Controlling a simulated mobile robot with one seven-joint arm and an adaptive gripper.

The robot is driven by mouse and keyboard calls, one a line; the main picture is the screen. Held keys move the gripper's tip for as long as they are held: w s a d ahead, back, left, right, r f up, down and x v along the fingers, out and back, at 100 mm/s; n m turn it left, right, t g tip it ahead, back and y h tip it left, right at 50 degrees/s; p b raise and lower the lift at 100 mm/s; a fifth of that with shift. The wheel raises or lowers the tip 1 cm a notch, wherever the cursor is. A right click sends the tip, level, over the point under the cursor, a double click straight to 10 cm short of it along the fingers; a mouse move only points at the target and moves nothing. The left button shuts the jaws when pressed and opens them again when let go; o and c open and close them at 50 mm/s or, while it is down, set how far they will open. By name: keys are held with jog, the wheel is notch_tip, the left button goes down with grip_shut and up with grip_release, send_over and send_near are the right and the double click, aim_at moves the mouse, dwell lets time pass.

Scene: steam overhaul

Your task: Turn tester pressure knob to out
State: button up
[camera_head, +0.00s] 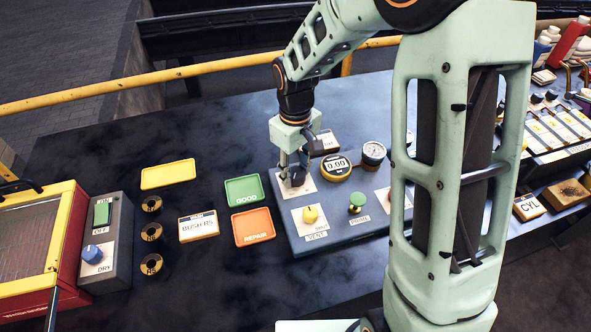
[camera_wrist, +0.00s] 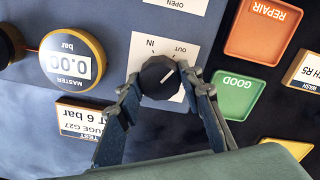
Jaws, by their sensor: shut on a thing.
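The tester pressure knob (camera_wrist: 158,72) is black with a white pointer line. It sits on a white plate (camera_wrist: 139,52) marked IN and OUT on the blue-grey tester panel (camera_head: 328,239). In the wrist view the line slants up and right, towards the OUT side. My gripper (camera_wrist: 161,84) is shut on the knob, a finger on each side of it. In the head view my gripper (camera_head: 294,176) points down over the panel's upper left corner and partly hides the knob.
Near it on the tester are a round MASTER display (camera_head: 336,167) reading 0.00, a dial gauge (camera_head: 373,152), a yellow knob (camera_head: 310,214) and a green knob (camera_head: 357,202). Green GOOD (camera_head: 244,190) and orange REPAIR (camera_head: 253,227) trays lie to the left.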

aim_at(295, 172)
dwell(0.4)
jog(key=o, duration=1.2)
jog(key=shift+c, duration=0.2)
jog(key=shift+r, duration=0.1)
notch_tip(295, 172, up, 12)
